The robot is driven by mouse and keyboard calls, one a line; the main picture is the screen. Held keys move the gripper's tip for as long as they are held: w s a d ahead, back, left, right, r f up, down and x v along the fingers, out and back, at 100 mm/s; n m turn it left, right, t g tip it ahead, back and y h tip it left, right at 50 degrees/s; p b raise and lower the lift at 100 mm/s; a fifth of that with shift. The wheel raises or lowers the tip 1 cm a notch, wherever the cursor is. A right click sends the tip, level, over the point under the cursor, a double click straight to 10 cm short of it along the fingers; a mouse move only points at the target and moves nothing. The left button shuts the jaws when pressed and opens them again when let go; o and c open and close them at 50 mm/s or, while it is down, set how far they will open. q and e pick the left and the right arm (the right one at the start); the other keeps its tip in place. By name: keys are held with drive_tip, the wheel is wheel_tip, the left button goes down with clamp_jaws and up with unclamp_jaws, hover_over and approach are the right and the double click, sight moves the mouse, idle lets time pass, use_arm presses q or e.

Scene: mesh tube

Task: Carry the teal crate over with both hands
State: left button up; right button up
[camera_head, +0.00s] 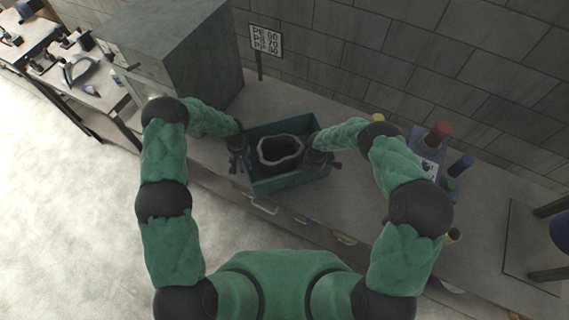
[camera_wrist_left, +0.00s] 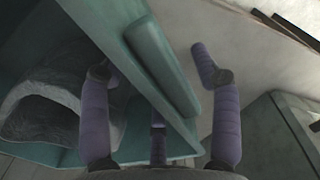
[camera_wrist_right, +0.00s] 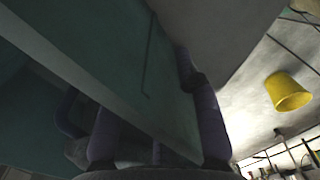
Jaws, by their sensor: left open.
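The teal crate (camera_head: 290,181) stands on the bench in the head view, with a dark grey, wavy-rimmed thing (camera_head: 268,152) inside it. My left gripper (camera_head: 239,162) is at the crate's left side. In the left wrist view its open purple fingers (camera_wrist_left: 160,110) are spread on either side of the crate's wall (camera_wrist_left: 165,68). My right gripper (camera_head: 323,160) is at the crate's right side. In the right wrist view its fingers (camera_wrist_right: 155,135) lie on either side of the wall (camera_wrist_right: 120,65); the wall partly hides one finger, and I cannot tell if they press on it.
A large grey cabinet (camera_head: 180,50) stands left of the crate. A small sign (camera_head: 265,40) is behind it by the brick wall. Bottles with red (camera_head: 438,132) and blue (camera_head: 461,165) tops stand on the right. Bare bench lies between crate and wall.

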use_arm(q)
wheel_tip(320, 180, up, 12)
drive_tip(key=shift+a, duration=0.2)
use_arm(e)
drive_tip(key=r, duration=1.2)
drive_tip(key=shift+s, duration=0.2)
use_arm(q)
drive_tip(key=shift+s+f, duration=0.1)
drive_tip(key=shift+f, duration=0.05)
use_arm(e)
drive_tip(key=shift+f, duration=0.1)
